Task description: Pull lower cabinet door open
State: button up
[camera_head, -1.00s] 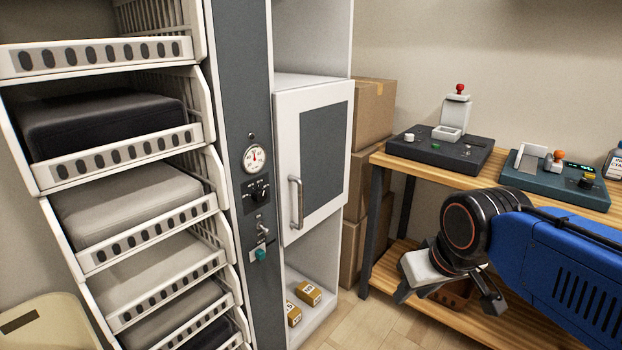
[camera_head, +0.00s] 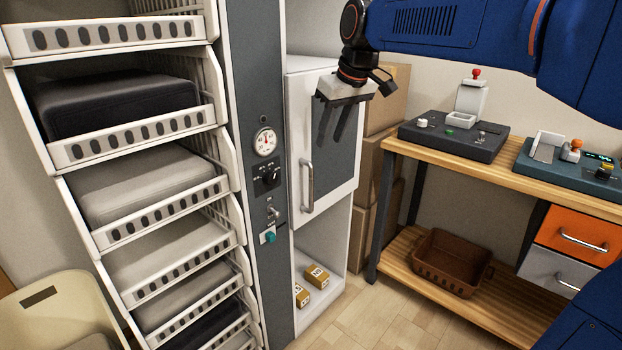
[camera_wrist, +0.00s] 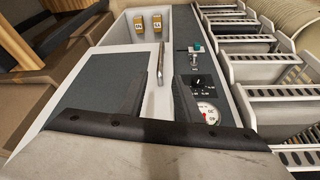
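The cabinet door (camera_head: 345,170) is white with a dark grey panel and looks shut. Its vertical metal handle (camera_head: 307,187) is on the door's left side. In the wrist view, the door (camera_wrist: 95,92) fills the left and the handle (camera_wrist: 160,65) stands out near the middle. My gripper (camera_head: 336,138) hangs in front of the door's upper part, above and right of the handle. Its two dark fingers are spread with nothing between them. In the wrist view, the handle lies beyond the gap between the fingertips (camera_wrist: 160,88), not held.
A grey control column (camera_head: 262,210) with a gauge and switches stands left of the door, beside a rack of white baskets (camera_head: 150,150). Small boxes (camera_head: 317,275) lie in the open shelf below. A wooden workbench (camera_head: 470,165) and stacked cartons (camera_head: 372,170) are to the right.

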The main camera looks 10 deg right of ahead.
aim_at(312, 173)
jog(key=x, duration=1.1)
jog(key=w+a+x, duration=0.1)
jog(key=x, duration=0.5)
jog(key=shift+w, duration=0.15)
grip_shut()
